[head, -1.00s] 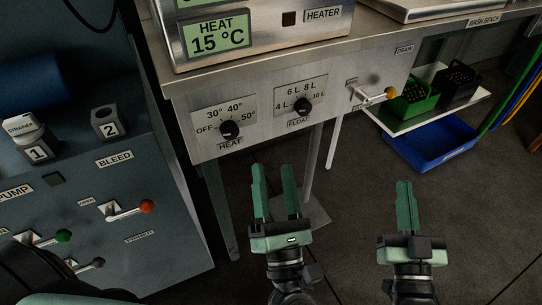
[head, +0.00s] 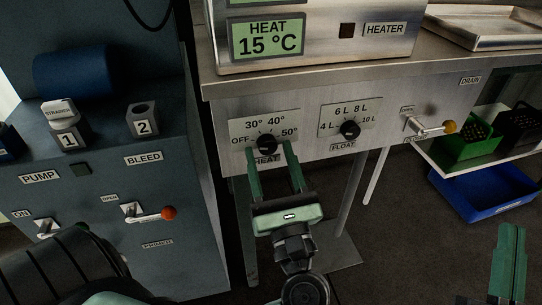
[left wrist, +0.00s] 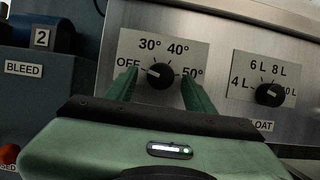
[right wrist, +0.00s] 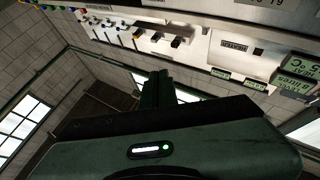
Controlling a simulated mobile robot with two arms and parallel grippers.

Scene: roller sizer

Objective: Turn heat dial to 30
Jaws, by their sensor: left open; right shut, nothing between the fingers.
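The heat dial (head: 268,145) is a black round knob on a pale plate marked OFF, 30°, 40° and 50°. In the left wrist view the dial (left wrist: 161,76) has a small white mark on the side toward OFF. My left gripper (head: 268,151) is open, with its green fingertips to the left and right of the dial; I cannot tell whether they touch it. The heat display (head: 266,38) reads 15 °C. My right gripper (head: 512,230) is shut and empty, low at the right, away from the panel.
The float dial (head: 349,129) is on the same panel to the right, with the drain lever (head: 436,129) beyond it. The pump unit (head: 165,185) with its red-knobbed lever stands at left. Green and blue bins (head: 485,190) sit at right.

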